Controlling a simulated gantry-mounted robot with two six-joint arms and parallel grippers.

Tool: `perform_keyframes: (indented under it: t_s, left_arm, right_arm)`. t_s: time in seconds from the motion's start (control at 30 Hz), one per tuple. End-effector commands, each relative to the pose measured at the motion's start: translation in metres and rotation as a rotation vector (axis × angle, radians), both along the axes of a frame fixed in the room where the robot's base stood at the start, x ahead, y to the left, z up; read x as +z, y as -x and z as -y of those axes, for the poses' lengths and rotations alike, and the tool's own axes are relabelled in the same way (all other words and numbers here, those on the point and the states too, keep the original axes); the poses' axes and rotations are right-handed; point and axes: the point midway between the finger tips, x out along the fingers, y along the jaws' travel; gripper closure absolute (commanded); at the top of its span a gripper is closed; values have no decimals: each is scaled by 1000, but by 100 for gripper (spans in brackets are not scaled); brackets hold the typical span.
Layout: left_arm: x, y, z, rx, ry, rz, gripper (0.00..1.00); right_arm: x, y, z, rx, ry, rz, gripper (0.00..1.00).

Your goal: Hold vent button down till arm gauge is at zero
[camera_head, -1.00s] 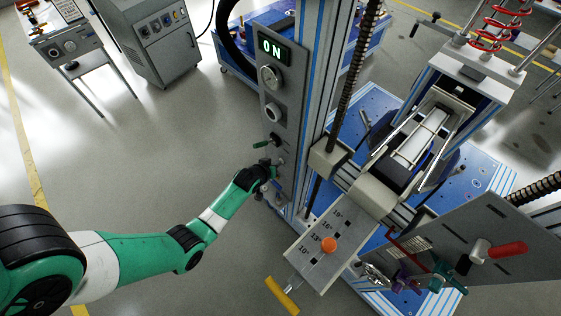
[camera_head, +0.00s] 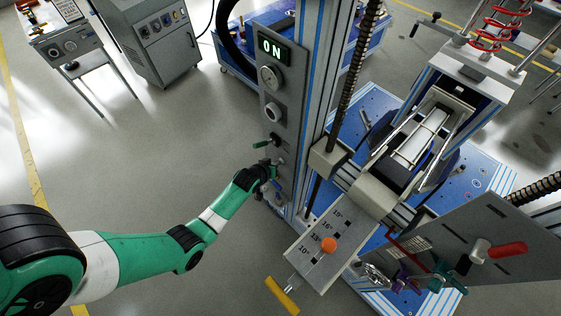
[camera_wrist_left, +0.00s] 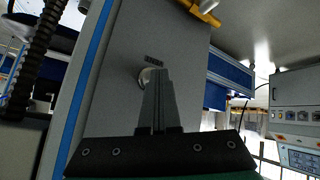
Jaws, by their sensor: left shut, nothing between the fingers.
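My left gripper (camera_head: 277,168) is at the lower part of the grey control column (camera_head: 287,100) in the head view. In the left wrist view its fingers (camera_wrist_left: 160,75) are shut together and empty, pointing at the panel. A round metal button (camera_wrist_left: 146,76) shows just behind the fingertips, partly hidden by them, under a small dark label too blurred to read. I cannot tell whether the fingertips touch it or whether it is pressed in. Two round fittings (camera_head: 270,77) sit higher on the column; no gauge reading is legible. My right gripper is not in view.
A lit ON display (camera_head: 273,48) tops the column. A green-handled lever (camera_head: 262,144) sticks out just above my left gripper. An angle-marked plate with an orange knob (camera_head: 329,244) and a red-handled clamp (camera_head: 507,250) stand to the right. The floor left of the column is open.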

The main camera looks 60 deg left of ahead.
Motion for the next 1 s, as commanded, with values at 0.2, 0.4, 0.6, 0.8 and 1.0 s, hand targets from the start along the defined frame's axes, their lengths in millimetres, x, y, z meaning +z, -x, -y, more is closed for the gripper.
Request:
perform_keyframes:
  t_s: [0.2, 0.4, 0.6, 0.8, 1.0]
  left_arm:
    - [0, 0, 0, 0, 0, 1, 100]
    - [1, 0, 0, 0, 0, 1, 100]
    - [1, 0, 0, 0, 0, 1, 100]
    - [1, 0, 0, 0, 0, 1, 100]
    - [2, 6, 2, 0, 0, 0, 100]
  right_arm:
    - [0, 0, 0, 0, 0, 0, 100]
    - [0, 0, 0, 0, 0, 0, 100]
    - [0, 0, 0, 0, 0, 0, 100]
    - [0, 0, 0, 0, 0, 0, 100]
    - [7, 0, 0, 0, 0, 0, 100]
